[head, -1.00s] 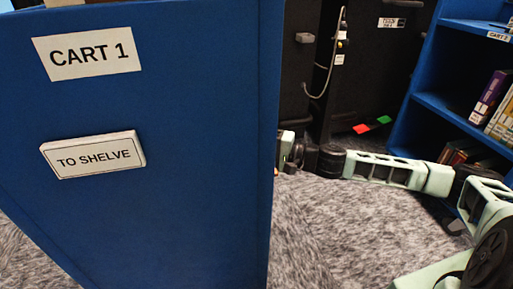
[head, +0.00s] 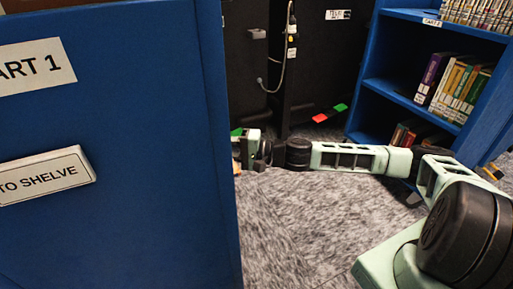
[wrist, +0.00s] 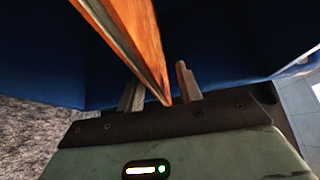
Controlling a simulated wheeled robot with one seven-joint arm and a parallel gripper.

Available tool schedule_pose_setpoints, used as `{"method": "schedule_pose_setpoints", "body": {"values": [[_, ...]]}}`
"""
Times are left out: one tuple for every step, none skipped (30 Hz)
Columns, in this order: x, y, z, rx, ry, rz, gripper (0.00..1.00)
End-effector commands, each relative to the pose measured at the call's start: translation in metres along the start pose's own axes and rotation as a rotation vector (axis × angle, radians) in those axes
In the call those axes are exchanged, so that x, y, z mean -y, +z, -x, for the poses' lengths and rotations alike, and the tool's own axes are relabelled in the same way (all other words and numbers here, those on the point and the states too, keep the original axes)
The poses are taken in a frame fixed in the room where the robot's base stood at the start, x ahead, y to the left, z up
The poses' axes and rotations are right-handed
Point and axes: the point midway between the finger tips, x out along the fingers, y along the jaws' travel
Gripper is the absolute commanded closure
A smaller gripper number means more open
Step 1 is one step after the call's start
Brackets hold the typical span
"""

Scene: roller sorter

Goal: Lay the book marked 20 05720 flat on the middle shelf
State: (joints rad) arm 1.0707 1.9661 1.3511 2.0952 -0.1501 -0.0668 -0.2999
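An orange book (wrist: 137,32) with a darker edge stands between the two fingers of my gripper (wrist: 160,92) in the wrist view. The fingers are apart, and a gap shows between the book and the right finger, so the gripper looks open around it. No number is readable on this book. In the head view my gripper (head: 240,150) is at the right edge of the blue cart marked CART 1 (head: 120,110), partly hidden behind its panel. The shelves of that cart are hidden from the head camera.
A blue cart marked CART 2 (head: 384,90) stands at the right, with several upright books (head: 452,85) on its shelves. Dark cabinets (head: 345,65) stand behind. Grey carpet (head: 290,220) lies open between the carts. A TO SHELVE sign (head: 45,175) sticks out from the near panel.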

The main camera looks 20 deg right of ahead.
Motion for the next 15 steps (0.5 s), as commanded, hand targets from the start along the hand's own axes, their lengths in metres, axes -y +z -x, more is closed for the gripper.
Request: {"method": "schedule_pose_setpoints", "body": {"values": [[0.004, -0.001, 0.01, -0.004, -0.001, -0.001, 0.65], [0.004, -0.001, 0.016, -0.005, -0.001, -0.001, 0.65], [0.004, -0.002, 0.025, -0.006, 0.0, -0.002, 0.65], [0.004, -0.002, 0.031, -0.005, -0.001, -0.002, 0.65], [0.005, -0.002, 0.038, -0.006, -0.001, -0.002, 0.65], [0.004, -0.001, 0.046, -0.006, -0.001, -0.003, 0.65], [0.004, -0.002, 0.052, -0.005, -0.001, -0.002, 0.65], [0.004, -0.002, 0.059, -0.006, -0.001, -0.001, 0.65], [0.004, -0.001, 0.068, -0.005, -0.001, -0.001, 0.65], [0.005, -0.001, 0.074, -0.006, -0.002, -0.001, 0.65], [0.004, -0.002, 0.081, -0.006, -0.001, 0.0, 0.65], [0.004, -0.002, 0.089, -0.007, 0.0, -0.001, 0.65], [0.004, -0.002, 0.096, -0.006, -0.001, -0.001, 0.65], [0.004, -0.001, 0.102, -0.006, -0.002, -0.001, 0.65], [0.004, -0.001, 0.11, -0.005, -0.001, -0.002, 0.65]]}}
